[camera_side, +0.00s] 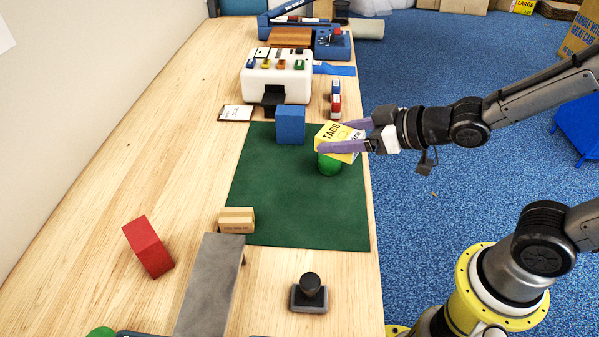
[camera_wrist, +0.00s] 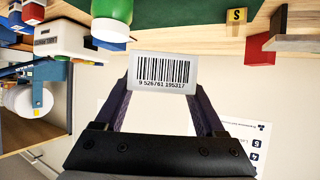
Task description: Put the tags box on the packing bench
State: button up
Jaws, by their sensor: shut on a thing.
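The tags box (camera_side: 335,135), yellow and white with "TAGS" lettering, is held between the purple fingers of my gripper (camera_side: 332,137) over the right part of the green mat. In the wrist view, the box's pale barcode face (camera_wrist: 162,73) shows between the two fingers. It looks tilted in the side view. A green cylinder (camera_side: 329,166) shows just below it; I cannot tell whether they touch. The packing bench (camera_side: 150,160) is the long wooden top under the mat.
A red block (camera_side: 148,247), a grey bar (camera_side: 209,285) and a black stamp (camera_side: 309,293) lie nearer. A white machine (camera_side: 276,80) stands behind. The mat's middle is clear.

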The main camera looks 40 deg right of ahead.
jog(key=s, duration=0.2)
jog(key=shift+s+a+f+y, duration=0.15)
jog(key=shift+s+a+y, duration=0.15)
jog(key=shift+a, duration=0.1)
jog(key=shift+a+f, duration=0.1)
jog(key=shift+f, duration=0.05)
jog(key=x, duration=0.9)
send_over(285, 182)
jog(key=shift+n, duration=0.3)
jog(key=f, duration=0.2)
jog(key=s+f, duration=0.1)
jog(key=f, duration=0.1)
jog(key=shift+f, duration=0.2)
jog(key=shift+w+f, duration=0.5)
jog(key=shift+f, duration=1.6)
jog(key=shift+f, duration=0.1)
jog(key=o, duration=1.5)
